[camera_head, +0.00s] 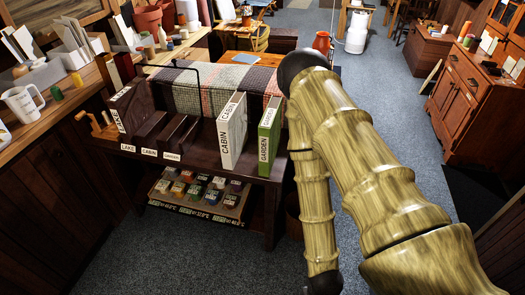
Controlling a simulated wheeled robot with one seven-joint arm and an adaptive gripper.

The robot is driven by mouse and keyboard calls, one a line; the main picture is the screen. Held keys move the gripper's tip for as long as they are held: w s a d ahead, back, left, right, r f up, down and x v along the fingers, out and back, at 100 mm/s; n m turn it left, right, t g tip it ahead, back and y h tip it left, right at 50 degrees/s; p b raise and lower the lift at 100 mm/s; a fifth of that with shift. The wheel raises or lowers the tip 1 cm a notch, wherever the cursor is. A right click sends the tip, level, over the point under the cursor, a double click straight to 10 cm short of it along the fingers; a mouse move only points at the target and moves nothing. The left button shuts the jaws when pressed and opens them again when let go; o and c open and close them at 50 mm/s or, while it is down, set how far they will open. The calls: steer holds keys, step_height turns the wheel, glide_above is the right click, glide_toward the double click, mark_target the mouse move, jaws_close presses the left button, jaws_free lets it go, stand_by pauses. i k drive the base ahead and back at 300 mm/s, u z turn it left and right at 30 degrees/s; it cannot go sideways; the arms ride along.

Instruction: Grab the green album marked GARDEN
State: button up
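The green album (270,134) marked GARDEN stands upright near the right end of a dark wooden table (275,183). My wood-textured arm passes close to the right of the green album. My gripper's fingers do not show in this view.
A dark rack with LAKE, CABIN and GARDEN labels (150,152) is on the table's left part. A plaid cloth (200,90) lies behind the albums. Small jars sit on a lower shelf (190,212). A cluttered counter (80,85) borders the left. Open carpet (390,110) lies right.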

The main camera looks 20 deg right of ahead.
mark_target(269, 127)
steer(key=k, duration=0.5)
steer(key=z, duration=1.95)
steer(key=i, duration=1.6)
steer(key=u, duration=2.7)
